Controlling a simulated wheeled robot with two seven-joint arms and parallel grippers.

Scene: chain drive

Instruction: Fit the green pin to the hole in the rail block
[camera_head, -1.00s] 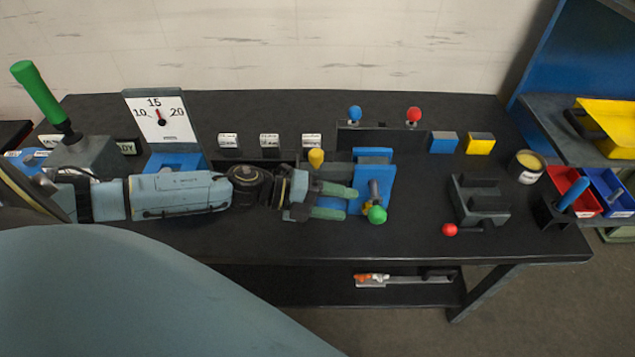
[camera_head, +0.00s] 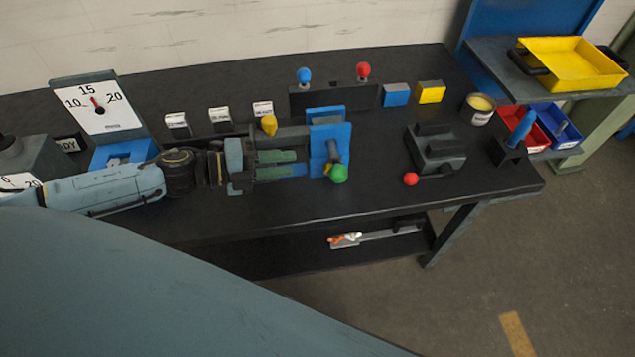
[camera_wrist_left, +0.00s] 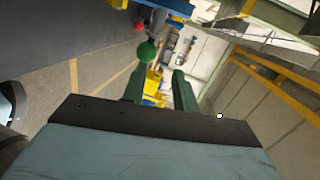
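A green ball (camera_head: 338,174) on a short grey shaft, likely the green pin, is at the front of an upright blue block (camera_head: 330,135). How the shaft sits in the block is not clear. Which part is the rail block, and its hole, I cannot tell for sure. My left gripper (camera_head: 293,164) comes from the left, its green fingers pointing at the blue block, just left of the ball. In the left wrist view its fingers (camera_wrist_left: 160,86) are apart with nothing clearly held, and the green ball (camera_wrist_left: 147,52) shows beyond them. My right gripper is not in view.
A yellow knob (camera_head: 269,125) stands just behind the left fingers. Blue (camera_head: 304,75) and red (camera_head: 363,70) balls stand on a dark rack behind. A dark fixture (camera_head: 437,148) with a red ball (camera_head: 410,179) is to the right. Bare bench lies in front.

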